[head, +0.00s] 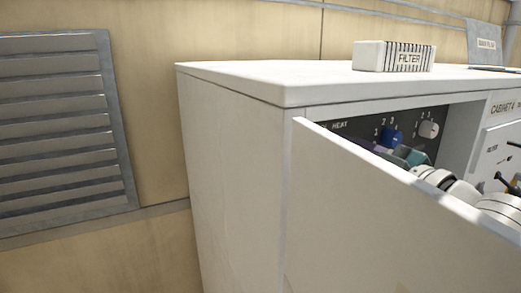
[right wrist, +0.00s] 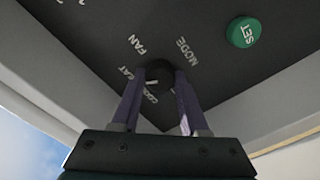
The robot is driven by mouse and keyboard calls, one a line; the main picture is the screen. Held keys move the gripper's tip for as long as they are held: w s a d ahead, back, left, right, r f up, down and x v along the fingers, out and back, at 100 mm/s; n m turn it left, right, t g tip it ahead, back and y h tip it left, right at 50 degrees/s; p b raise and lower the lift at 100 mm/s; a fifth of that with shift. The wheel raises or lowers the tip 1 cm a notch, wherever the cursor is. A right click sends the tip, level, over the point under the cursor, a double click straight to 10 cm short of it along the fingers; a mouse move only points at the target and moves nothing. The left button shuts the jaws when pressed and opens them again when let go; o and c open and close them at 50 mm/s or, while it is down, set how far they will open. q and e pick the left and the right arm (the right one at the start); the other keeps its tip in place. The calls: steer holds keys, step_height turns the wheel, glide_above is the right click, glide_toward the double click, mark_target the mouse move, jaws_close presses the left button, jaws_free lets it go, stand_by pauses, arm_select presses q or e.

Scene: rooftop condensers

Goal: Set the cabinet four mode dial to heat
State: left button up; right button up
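Cabinet four (head: 230,150) is a white box with its door (head: 370,220) swung open toward me. The dark panel (head: 345,131) inside shows partly above the door. In the right wrist view the mode dial (right wrist: 160,78) is a black knob with printed words FAN, COOL and a part-hidden one ending in AT. My right gripper (right wrist: 159,76) has its two purple fingers on either side of this knob and looks shut on it. A small white mark shows on the knob, but I cannot tell which word it faces. My left gripper is not in view.
The open door stands in front of my right arm. A FILTER box (head: 370,56) lies on top; a louvre (head: 60,130) is on the left wall.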

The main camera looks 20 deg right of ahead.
steer(key=o, duration=0.4)
steer(key=shift+o, duration=0.2)
steer(key=s+b, duration=0.5)
steer(key=s, duration=0.5)
steer(key=shift+d, duration=0.35)
